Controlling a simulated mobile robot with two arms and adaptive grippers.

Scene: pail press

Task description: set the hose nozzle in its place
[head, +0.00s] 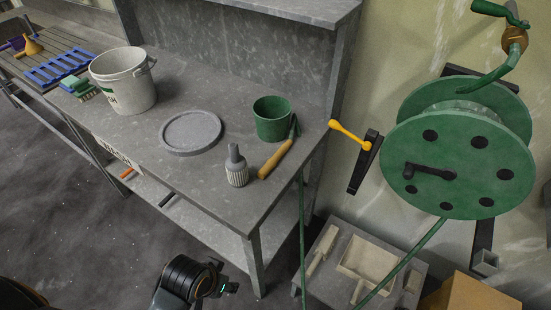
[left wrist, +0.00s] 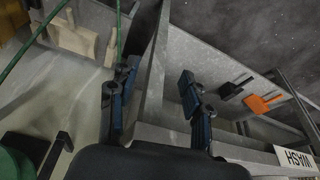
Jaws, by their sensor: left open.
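What looks like the hose nozzle (head: 277,159), a tan-yellow tapered piece with a dark green end, lies on the grey bench (head: 216,188) near its right edge. A green hose (head: 302,235) hangs beside that edge; their join is unclear. A black wall bracket (head: 362,170) with a yellow lever (head: 349,133) is to the right; I cannot tell whether it is the nozzle's place. My left gripper (head: 221,288) is low in front of the bench. In the left wrist view it (left wrist: 158,92) is open and empty. My right gripper is out of view.
A green hose reel (head: 460,150) is on the wall. A green pot (head: 272,119), grey bottle (head: 237,168), round grey plate (head: 191,131) and white pail (head: 125,85) stand on the bench. A low box (head: 345,235) with wooden pieces is below right.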

